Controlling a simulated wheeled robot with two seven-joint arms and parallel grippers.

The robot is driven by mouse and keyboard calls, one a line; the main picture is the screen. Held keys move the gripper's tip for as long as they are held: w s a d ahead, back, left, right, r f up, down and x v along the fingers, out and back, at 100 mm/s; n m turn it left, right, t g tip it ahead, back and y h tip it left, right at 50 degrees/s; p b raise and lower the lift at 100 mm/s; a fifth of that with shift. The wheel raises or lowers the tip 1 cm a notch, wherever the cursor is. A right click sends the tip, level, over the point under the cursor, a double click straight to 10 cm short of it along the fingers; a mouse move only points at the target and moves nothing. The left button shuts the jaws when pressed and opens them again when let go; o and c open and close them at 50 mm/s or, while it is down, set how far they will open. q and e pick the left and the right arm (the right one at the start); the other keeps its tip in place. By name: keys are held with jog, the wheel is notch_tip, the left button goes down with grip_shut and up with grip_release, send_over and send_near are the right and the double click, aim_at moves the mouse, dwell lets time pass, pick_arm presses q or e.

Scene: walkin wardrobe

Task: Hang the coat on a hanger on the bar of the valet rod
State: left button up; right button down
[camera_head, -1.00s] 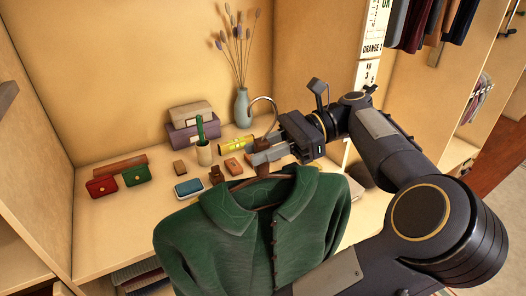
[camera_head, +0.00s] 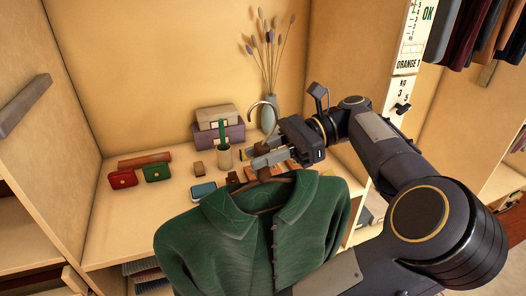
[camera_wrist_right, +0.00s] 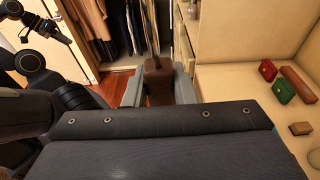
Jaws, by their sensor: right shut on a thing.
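The green coat (camera_head: 245,240) hangs on a wooden hanger (camera_head: 285,183) with a curved metal hook (camera_head: 262,103) pointing up. My right gripper (camera_head: 262,168) is shut on the hanger's brown neck block, just under the hook. In the right wrist view the brown block (camera_wrist_right: 158,82) sits between the two grey fingers. The hanger's hook is free in the air in front of the shelf. I cannot make out the valet rod with certainty. My left gripper is not in view, in the head view.
A label panel (camera_head: 408,60) and hanging clothes (camera_head: 484,35) are at the right.

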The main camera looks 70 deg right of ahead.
jog(key=shift+w+a+r, duration=0.15)
jog(key=shift+w+a, duration=0.7)
jog(key=shift+w, duration=0.25)
jog(key=shift+r+p+x, duration=0.3)
jog(key=shift+p+x, duration=0.2)
jog(key=shift+x, duration=0.95)
jog(key=shift+r+p+x, duration=0.3)
jog(key=shift+p+x, duration=0.2)
jog(key=shift+x, duration=0.9)
jog(key=shift+r+p+x, duration=0.3)
jog(key=shift+p+x, duration=0.2)
jog(key=shift+x, duration=0.95)
jog(key=shift+r+x, duration=0.25)
jog(key=shift+x, duration=0.9)
jog(key=r+b+x, duration=0.2)
jog(key=x, duration=1.6)
jog(key=w+r+b+x, duration=0.1)
jog(key=r+b+x, duration=0.2)
jog(key=x, duration=1.5)
jog(key=shift+w+a, duration=0.2)
jog(key=shift+a, duration=0.2)
jog(key=shift+f, duration=0.45)
